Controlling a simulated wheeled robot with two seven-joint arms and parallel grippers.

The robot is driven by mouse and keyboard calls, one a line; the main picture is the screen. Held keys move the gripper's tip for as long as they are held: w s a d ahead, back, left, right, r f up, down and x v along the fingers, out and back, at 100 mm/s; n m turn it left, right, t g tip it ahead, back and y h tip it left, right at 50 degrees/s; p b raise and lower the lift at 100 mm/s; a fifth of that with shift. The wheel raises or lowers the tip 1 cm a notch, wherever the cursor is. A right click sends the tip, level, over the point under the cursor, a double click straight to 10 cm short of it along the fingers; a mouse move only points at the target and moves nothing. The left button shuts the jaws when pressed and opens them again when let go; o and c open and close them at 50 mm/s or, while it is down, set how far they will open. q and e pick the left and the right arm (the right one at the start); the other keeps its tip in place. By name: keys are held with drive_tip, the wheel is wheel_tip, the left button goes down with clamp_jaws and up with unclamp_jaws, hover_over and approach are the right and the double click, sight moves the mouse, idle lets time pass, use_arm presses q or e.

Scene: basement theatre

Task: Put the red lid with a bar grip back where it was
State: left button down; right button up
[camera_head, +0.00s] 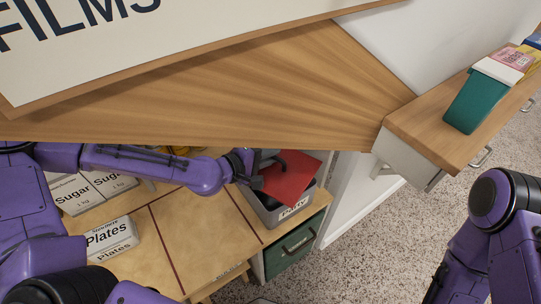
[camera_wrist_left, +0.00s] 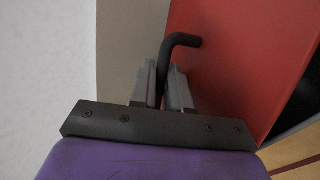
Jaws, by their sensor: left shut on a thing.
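The red lid (camera_head: 291,180) is at the right end of the counter, tilted and turned askew over a grey box labelled "Party" (camera_head: 270,217). It covers part of the box's opening. I cannot tell whether it touches the rim. My left gripper (camera_head: 259,172) reaches in from the left and is shut on the lid's black bar grip. In the left wrist view, the black bar (camera_wrist_left: 182,40) runs between the two fingers (camera_wrist_left: 165,88), with the red lid (camera_wrist_left: 245,60) behind it. My right gripper is out of view; only purple parts of that arm show.
Boxes labelled Sugar (camera_head: 78,190) and Plates (camera_head: 110,238) stand on the wooden counter (camera_head: 205,235). A green drawer (camera_head: 290,252) is below the Party box. A wooden panel (camera_head: 240,90) overhangs closely above.

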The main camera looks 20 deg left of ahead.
use_arm(q)
drive_tip(key=shift+f, duration=0.2)
drive_tip(key=c, duration=1.1)
unclamp_jaws()
drive_tip(key=shift+r, duration=0.1)
drive_tip(key=shift+r+p, duration=0.35)
drive_tip(key=p+v, duration=0.1)
drive_tip(key=v, duration=0.1)
drive_tip(key=p+v, duration=0.1)
drive_tip(key=v, duration=0.1)
drive_tip(key=p+v, duration=0.1)
drive_tip(key=v, duration=0.2)
drive_tip(key=shift+w+r+p, duration=0.1)
drive_tip(key=shift+r+p, duration=0.3)
drive_tip(key=shift+r, duration=0.05)
drive_tip(key=p+v, duration=0.5)
drive_tip(key=shift+d+f, duration=0.1)
drive_tip(key=shift+f, duration=0.35)
